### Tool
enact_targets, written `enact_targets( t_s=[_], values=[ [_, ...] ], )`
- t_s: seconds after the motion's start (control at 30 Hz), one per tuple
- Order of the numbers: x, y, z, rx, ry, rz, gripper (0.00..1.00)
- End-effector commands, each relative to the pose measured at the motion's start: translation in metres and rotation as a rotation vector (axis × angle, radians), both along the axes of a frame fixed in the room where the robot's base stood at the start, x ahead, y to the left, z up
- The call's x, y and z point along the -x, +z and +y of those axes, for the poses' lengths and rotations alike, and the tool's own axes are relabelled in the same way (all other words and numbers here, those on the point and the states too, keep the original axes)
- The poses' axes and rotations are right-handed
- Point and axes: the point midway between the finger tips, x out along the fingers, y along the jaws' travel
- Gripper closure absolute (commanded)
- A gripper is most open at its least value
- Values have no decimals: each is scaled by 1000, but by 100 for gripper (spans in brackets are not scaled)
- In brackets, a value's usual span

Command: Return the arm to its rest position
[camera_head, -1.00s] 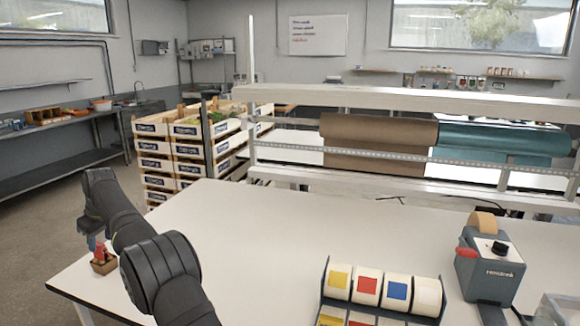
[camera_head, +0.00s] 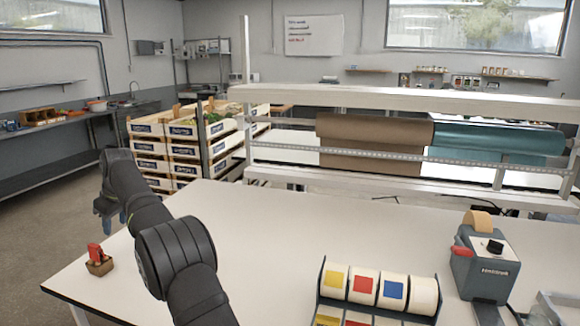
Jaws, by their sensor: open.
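My dark arm reaches up from the bottom edge toward the left side of the white table. My gripper (camera_head: 112,218) hangs at the arm's far end, at the table's left edge, pointing down. Most of it is hidden behind the wrist; the part that shows is open with nothing seen in it. It is apart from and above the small brown box with a red item (camera_head: 98,262), which stands on the table's left corner.
A label roll rack (camera_head: 378,290) and a grey tape dispenser (camera_head: 484,262) stand at the table's right front. Behind are brown and teal paper rolls (camera_head: 375,135) on a white frame and stacked crates (camera_head: 185,145). The middle of the white table (camera_head: 300,225) is clear.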

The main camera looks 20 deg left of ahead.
Motion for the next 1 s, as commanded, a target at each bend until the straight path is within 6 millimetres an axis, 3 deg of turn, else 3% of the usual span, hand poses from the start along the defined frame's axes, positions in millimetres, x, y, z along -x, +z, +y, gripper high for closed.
enact_targets(
  t_s=[0.23,1.0],
  values=[
    [-23,27,-38,-1,-1,-1,58],
    [-60,23,-157,-5,-80,-37,58]
  ],
)
